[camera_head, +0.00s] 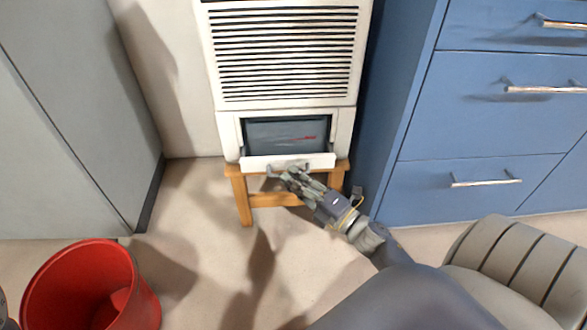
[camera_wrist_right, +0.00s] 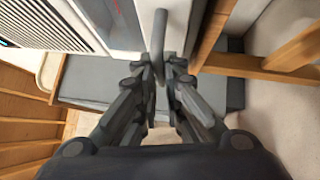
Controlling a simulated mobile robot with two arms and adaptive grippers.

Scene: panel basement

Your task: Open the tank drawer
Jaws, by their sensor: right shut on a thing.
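The tank drawer (camera_head: 254,163) is low in a white louvred appliance (camera_head: 340,50), and its white front stands out from the body. Above this front, an opening shows a dark grey tank (camera_head: 285,134) with a small red mark. My right gripper (camera_head: 285,174) is at the drawer's front, shut on its grey handle. In the right wrist view, the handle (camera_wrist_right: 159,35) is a curved grey bar that runs between the fingertips (camera_wrist_right: 160,72). The fingers hide part of it.
The appliance stands on a wooden stool (camera_head: 243,200). A blue drawer cabinet (camera_head: 480,110) is close on the right, and a grey cabinet (camera_head: 80,110) on the left. A red bucket (camera_head: 50,270) stands on the floor at lower left. The floor before the stool is clear.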

